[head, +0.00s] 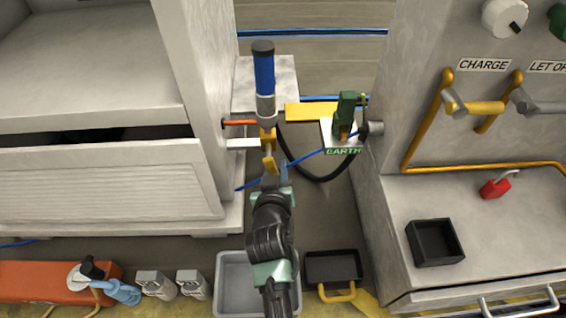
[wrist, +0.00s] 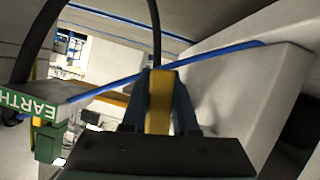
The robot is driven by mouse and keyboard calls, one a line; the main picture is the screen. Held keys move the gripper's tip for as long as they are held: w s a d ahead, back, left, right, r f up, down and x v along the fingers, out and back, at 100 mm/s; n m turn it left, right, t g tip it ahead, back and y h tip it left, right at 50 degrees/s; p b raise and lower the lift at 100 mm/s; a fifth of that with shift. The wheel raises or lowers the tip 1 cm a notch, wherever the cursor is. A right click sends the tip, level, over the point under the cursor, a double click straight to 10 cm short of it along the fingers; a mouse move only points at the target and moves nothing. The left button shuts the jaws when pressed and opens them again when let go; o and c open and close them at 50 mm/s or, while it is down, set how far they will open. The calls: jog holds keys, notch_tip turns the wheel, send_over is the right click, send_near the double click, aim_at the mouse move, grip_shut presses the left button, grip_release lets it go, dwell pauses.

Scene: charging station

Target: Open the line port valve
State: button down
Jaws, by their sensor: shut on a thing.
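The valve's yellow handle (head: 269,163) hangs below an upright blue cylinder (head: 264,76) with a grey lower collar and a black cap. My gripper (head: 270,178) reaches up from below and is shut on this handle. In the wrist view, the yellow handle (wrist: 158,105) stands between the two blue-grey fingers of my gripper (wrist: 159,88), which sit on both sides of it. The valve body behind the handle is mostly hidden in the wrist view. I cannot read a line port label.
A green clamp (head: 346,108) stands by the EARTH plate (head: 343,152), right of the handle. A black hose (head: 309,177) and a blue cable pass close to my gripper. Cabinets flank the gap. A grey bin (head: 230,272) and a black tray (head: 333,266) lie below.

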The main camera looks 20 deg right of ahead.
jog(key=shift+w+a+f+m+y+p, duration=0.15)
jog(key=shift+a+m+y+p, duration=0.25)
jog(key=shift+a+m+y, duration=0.3)
jog(key=shift+a, duration=0.1)
jog(key=c, duration=0.7)
grip_release()
jog(key=p+v, duration=0.3)
jog(key=v, duration=1)
jog(key=shift+f, duration=0.15)
